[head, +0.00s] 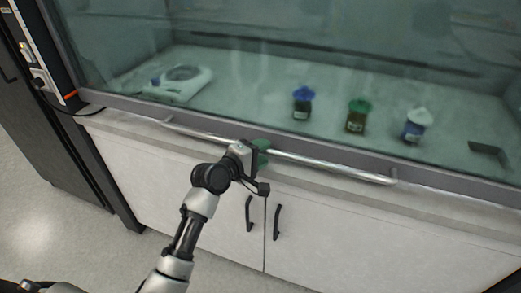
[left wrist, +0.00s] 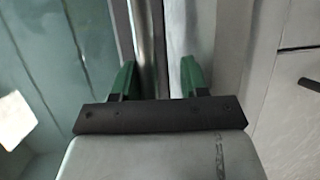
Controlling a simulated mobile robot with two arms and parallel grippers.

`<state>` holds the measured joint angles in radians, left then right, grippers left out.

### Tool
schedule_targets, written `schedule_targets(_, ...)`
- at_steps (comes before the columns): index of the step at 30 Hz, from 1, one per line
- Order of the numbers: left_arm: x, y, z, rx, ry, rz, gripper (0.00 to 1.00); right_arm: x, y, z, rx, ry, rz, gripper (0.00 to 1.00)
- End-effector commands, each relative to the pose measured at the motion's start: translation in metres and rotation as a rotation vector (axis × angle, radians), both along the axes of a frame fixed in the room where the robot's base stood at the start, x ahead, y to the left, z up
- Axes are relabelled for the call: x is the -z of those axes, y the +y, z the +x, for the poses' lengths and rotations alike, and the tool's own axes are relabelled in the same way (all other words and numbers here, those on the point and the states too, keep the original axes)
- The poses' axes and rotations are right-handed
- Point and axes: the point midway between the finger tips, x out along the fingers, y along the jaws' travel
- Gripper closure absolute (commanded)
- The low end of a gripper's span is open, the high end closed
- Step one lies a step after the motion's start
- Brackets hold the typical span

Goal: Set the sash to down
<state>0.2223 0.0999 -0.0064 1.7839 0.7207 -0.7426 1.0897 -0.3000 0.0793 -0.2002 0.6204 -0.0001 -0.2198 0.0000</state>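The fume hood sash (head: 330,60) is a tinted glass pane, its grey bottom frame close to the counter's front edge. A long metal bar handle (head: 335,167) runs along its lower front. My left gripper (head: 262,150) is at the middle of this bar. In the left wrist view, the green fingers of my left gripper (left wrist: 160,80) stand apart on either side of the metal bar (left wrist: 147,45). A gap shows between the bar and the right finger, so it looks open. My right gripper is not in view.
Behind the glass are a white device (head: 178,84), a blue-capped bottle (head: 302,104), a green-capped bottle (head: 356,116) and a white-capped bottle (head: 415,125). White cabinet doors (head: 350,235) with dark handles are below the counter. Open floor (head: 40,215) lies at the left.

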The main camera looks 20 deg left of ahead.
Motion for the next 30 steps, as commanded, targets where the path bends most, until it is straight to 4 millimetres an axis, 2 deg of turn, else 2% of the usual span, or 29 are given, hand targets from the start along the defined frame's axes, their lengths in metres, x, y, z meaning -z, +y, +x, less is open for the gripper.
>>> schedule_targets(6, -0.004, 0.001, 0.0, -0.002, -0.008, -0.002, 0.56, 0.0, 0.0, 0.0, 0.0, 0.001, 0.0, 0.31)
schedule_targets(10, -0.005, 0.005, -0.008, -0.003, -0.008, -0.002, 0.56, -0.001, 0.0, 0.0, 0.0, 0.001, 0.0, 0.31)
schedule_targets(22, -0.018, 0.035, -0.075, -0.002, -0.005, 0.001, 0.56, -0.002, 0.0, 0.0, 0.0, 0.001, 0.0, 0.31)
schedule_targets(30, -0.022, 0.045, -0.095, -0.001, -0.004, -0.001, 0.56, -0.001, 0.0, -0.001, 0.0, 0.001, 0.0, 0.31)
